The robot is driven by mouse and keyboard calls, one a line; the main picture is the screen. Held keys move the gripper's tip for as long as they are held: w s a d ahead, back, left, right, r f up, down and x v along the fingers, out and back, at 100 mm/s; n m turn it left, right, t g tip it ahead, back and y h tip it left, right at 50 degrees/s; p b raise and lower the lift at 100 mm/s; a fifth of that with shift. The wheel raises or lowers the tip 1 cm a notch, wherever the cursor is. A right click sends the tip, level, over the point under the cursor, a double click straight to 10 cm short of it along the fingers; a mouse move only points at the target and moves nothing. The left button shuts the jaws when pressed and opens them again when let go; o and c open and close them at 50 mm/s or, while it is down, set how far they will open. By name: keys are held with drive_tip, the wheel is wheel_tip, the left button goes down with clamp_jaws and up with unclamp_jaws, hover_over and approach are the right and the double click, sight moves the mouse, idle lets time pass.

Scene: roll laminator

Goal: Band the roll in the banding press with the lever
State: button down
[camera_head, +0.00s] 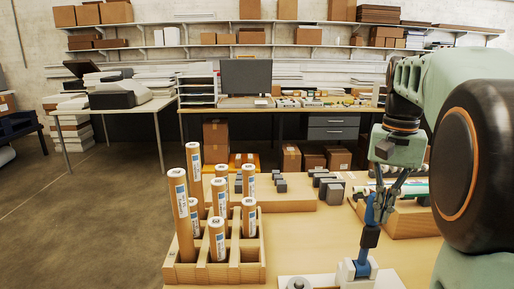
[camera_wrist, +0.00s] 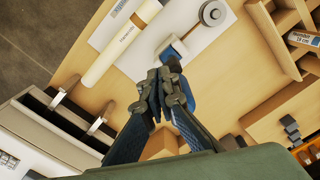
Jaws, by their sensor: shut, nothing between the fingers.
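The banding press (camera_head: 345,273) is at the bottom of the head view, a pale base with blue and grey parts. Its lever (camera_head: 370,238), with a dark grip, stands nearly upright and leans slightly right. My gripper (camera_head: 371,218) is shut and empty, pointing down right at the lever's top; I cannot tell whether they touch. In the wrist view my shut fingers (camera_wrist: 163,76) cover part of the press. The head view does not show this roll.
A wooden rack (camera_head: 252,272) of several upright labelled rolls stands left of the press. Behind it, a wooden board (camera_head: 300,202) carries grey blocks. A round grey knob (camera_head: 298,284) sits on the press plate. The tabletop (camera_head: 310,245) between rack and lever is clear.

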drive_tip(key=w+p, duration=0.3)
drive_tip(key=shift+w+r, duration=0.1)
drive_tip(key=shift+r, duration=0.05)
drive_tip(key=shift+w, duration=0.2)
idle(0.3)
drive_tip(key=shift+f, duration=0.3)
drive_tip(key=shift+p, duration=0.35)
